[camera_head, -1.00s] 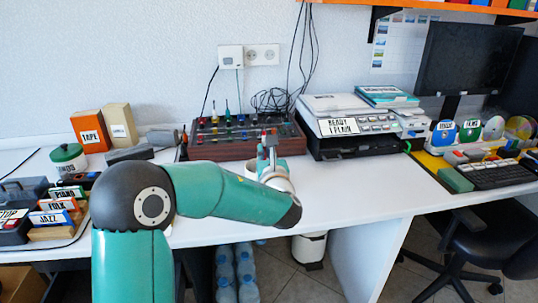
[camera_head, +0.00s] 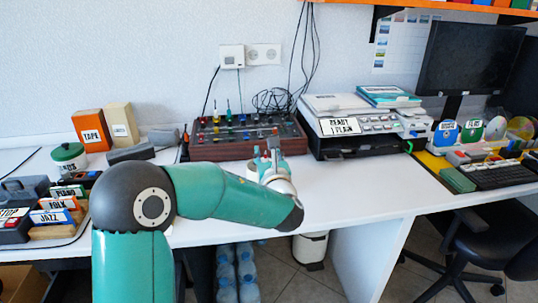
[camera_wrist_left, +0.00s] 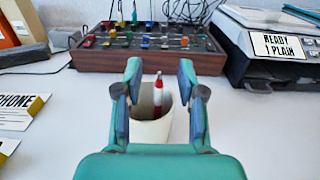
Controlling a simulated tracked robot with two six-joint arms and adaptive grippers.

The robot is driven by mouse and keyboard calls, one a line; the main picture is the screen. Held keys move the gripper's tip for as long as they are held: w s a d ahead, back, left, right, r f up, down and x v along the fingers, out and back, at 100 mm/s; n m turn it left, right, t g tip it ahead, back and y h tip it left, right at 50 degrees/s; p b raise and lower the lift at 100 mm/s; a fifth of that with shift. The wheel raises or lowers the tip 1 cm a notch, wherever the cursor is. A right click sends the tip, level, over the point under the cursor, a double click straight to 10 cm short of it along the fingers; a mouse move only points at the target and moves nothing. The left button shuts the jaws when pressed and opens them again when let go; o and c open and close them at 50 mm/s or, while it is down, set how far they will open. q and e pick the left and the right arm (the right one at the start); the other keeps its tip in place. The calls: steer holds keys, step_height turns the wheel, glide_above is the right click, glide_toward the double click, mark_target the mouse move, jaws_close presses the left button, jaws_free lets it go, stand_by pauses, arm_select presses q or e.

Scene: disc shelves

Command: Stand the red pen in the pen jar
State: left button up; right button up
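The red pen (camera_wrist_left: 158,95) stands nearly upright inside the pen jar (camera_wrist_left: 151,130), with its red top above the rim and a white part below. The jar is cream and stands on the desk in the left wrist view. My left gripper (camera_wrist_left: 158,72) is open, with one finger on each side of the pen and clear gaps to it. In the head view my left gripper (camera_head: 268,153) is over the desk in front of the mixer, and my arm and gripper largely hide the jar. My right gripper is in neither view.
The mixer (camera_head: 248,147) with coloured knobs stands behind the jar, and a printer (camera_head: 360,125) stands to its right. Tape and other boxes (camera_head: 91,130) are at the left. The white desk (camera_head: 350,185) is clear right of my gripper.

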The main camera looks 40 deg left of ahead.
arm_select(q)
steer(key=v, duration=1.1)
steer(key=shift+d, duration=0.25)
steer(key=shift+s, duration=0.15)
